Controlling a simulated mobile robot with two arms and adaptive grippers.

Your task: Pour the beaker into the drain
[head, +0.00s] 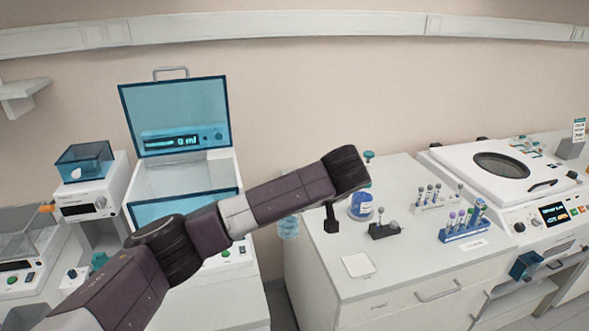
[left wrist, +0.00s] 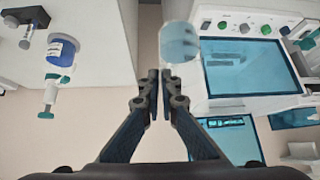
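A pale blue, see-through vessel, which looks like the beaker (head: 288,226), shows by the gap between the two benches; nothing visible holds it up. It also shows in the left wrist view (left wrist: 180,43), beyond and to the right of my fingertips, and looks apart from them. My left gripper (head: 331,224) points down by the left edge of the right bench. In the left wrist view (left wrist: 157,78) its fingertips are nearly together with nothing between them. A white box with a raised blue lid (head: 180,110) reads 0 ml; I cannot tell whether it is the drain.
The right bench holds a blue-labelled jar (head: 361,207), a small black stand (head: 385,230), a blue tube rack (head: 464,233) and a white centrifuge-like machine (head: 500,165). A white instrument (head: 88,205) stands at left. The front of the right bench is mostly clear.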

